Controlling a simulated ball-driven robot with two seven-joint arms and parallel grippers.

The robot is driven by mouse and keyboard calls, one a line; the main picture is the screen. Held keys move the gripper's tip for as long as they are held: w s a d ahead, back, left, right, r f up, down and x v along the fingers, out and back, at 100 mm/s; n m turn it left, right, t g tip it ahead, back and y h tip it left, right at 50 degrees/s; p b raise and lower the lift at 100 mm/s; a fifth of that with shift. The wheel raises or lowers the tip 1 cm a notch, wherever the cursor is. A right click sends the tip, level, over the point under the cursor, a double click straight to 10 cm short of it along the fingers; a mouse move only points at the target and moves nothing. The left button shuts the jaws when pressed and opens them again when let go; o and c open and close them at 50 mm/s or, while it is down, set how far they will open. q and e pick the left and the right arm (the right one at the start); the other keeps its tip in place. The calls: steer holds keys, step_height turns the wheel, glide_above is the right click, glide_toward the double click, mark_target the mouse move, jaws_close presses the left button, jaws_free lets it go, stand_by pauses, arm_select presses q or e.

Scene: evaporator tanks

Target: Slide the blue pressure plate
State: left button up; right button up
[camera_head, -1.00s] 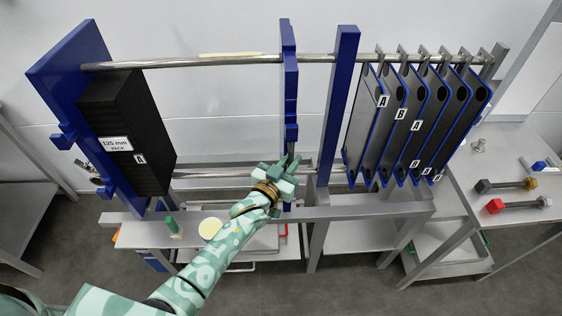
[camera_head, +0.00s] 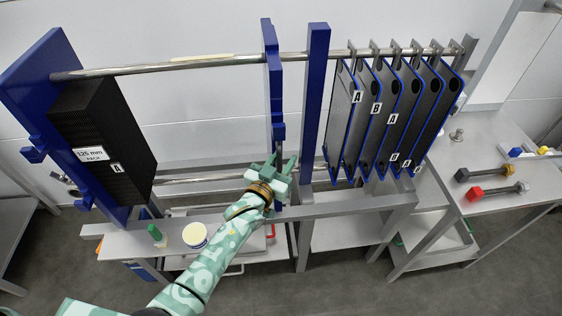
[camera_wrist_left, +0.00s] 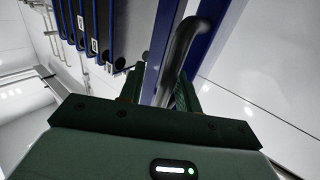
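In the left wrist view a dark curved handle (camera_wrist_left: 181,48) runs down between my left fingers (camera_wrist_left: 158,95). The fingers stand apart, and a gap shows between the handle and the left finger. The handle lies close to the right finger; contact is unclear. My right gripper is out of view.
The black plate pack (camera_head: 105,140) stands far left against a blue end plate (camera_head: 45,90). Several grey filter plates (camera_head: 345,120) hang right of the post. The top rail (camera_head: 150,68) is bare between pack and pressure plate. A side table (camera_head: 470,150) holds bolts.

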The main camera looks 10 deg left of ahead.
arm_select(q)
steer(key=shift+s+a, duration=0.2)
steer(key=v, duration=1.5)
steer(key=shift+s+p, duration=0.3)
steer(key=shift+s, duration=0.1)
